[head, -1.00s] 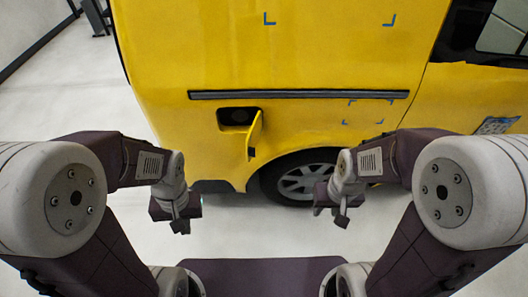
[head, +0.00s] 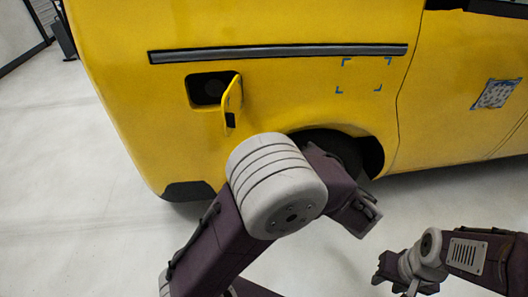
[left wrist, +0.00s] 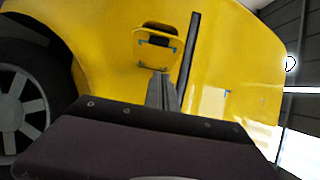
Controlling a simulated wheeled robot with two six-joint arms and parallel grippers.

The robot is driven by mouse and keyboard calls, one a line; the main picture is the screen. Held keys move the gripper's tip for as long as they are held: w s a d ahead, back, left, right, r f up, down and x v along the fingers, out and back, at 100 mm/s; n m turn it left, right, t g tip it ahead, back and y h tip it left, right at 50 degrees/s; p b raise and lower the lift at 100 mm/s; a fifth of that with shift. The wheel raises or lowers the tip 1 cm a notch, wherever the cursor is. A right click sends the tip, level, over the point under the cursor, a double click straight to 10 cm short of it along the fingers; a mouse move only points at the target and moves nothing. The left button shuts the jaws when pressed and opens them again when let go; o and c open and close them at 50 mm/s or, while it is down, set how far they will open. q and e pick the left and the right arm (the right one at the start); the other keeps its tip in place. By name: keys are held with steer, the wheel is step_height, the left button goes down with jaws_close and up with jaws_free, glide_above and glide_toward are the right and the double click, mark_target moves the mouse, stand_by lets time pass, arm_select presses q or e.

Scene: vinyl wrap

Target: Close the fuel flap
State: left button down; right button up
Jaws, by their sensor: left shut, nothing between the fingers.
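The yellow fuel flap (head: 231,100) stands open, swung outward at the right edge of the dark fuel recess (head: 207,88) in the van's side. In the left wrist view the flap (left wrist: 155,50) lies just beyond the fingertips of my left gripper (left wrist: 161,78). That gripper is shut and empty and points toward the flap; I cannot tell whether it touches. In the head view my left arm hides its fingers. My right gripper (head: 405,288) hangs low at the bottom right, away from the flap; its jaws are too small to judge.
The yellow van (head: 110,60) fills the back, with a dark trim strip (head: 280,52) above the recess. Blue corner marks (head: 363,75) and a patterned patch (head: 496,94) are on its side. The wheel (left wrist: 20,105) shows in the left wrist view. Pale floor (head: 90,190) is clear at left.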

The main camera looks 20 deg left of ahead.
arm_select(q)
steer(key=shift+d+f, duration=0.35)
steer(key=shift+f, duration=0.2)
arm_select(e)
steer(key=shift+a+f, duration=0.15)
steer(key=shift+f, duration=0.3)
